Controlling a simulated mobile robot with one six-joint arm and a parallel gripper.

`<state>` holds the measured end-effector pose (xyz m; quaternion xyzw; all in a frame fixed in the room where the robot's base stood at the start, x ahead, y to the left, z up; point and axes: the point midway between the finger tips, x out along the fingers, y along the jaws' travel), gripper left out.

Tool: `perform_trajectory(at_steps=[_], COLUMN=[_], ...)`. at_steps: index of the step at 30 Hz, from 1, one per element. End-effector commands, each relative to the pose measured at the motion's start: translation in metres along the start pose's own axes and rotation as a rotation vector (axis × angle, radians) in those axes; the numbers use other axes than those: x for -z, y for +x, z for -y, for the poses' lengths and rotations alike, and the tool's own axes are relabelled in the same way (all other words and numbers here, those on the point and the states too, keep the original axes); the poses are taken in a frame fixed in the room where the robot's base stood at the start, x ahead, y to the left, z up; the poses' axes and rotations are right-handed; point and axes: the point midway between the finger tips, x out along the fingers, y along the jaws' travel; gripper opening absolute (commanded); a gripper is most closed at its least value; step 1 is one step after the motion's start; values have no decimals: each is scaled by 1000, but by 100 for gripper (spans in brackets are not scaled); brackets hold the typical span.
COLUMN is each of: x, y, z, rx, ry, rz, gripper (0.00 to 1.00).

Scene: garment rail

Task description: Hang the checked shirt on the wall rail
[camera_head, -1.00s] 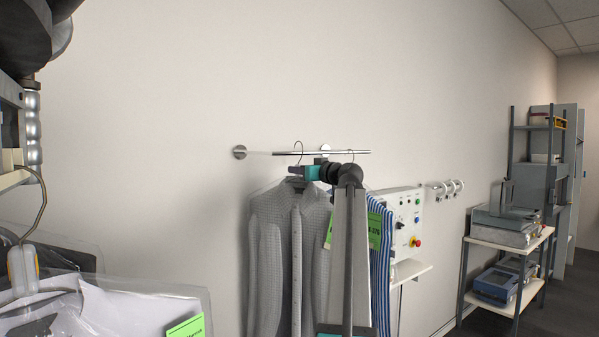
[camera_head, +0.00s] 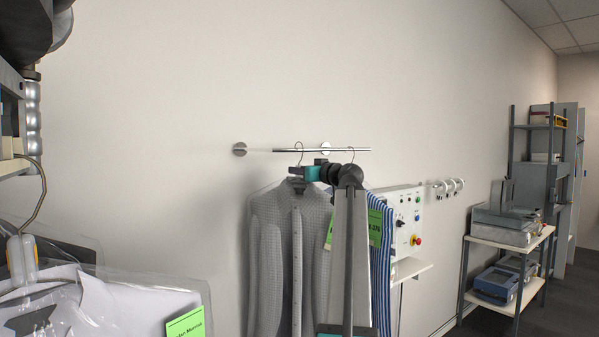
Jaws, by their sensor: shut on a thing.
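The checked shirt (camera_head: 268,255), grey with a fine check, hangs upright on a hanger below the wall rail (camera_head: 275,150). The hanger's hook (camera_head: 300,148) reaches up to the rail; I cannot tell whether it rests on the bar or is just in front of it. My gripper (camera_head: 298,181) is shut at the hanger's neck, just above the shirt's collar. My arm hides the shirt's right side.
A blue-striped shirt (camera_head: 381,265) with a green tag (camera_head: 375,228) hangs to the right, partly behind my arm. A control box (camera_head: 405,213) and shelf lie beyond it. Bagged clothes (camera_head: 120,305) fill the lower left. The rail's left end is clear.

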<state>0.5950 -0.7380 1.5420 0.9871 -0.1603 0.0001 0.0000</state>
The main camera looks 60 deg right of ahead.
Motion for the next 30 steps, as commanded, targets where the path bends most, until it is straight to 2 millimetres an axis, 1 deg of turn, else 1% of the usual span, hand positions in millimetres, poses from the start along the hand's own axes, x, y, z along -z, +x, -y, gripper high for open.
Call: perform_trajectory(at_steps=[22, 30], x=[-12, -13], y=[0, 0], z=[0, 0], rx=[0, 0], ry=[0, 0], rz=[-2, -2], gripper=[0, 0])
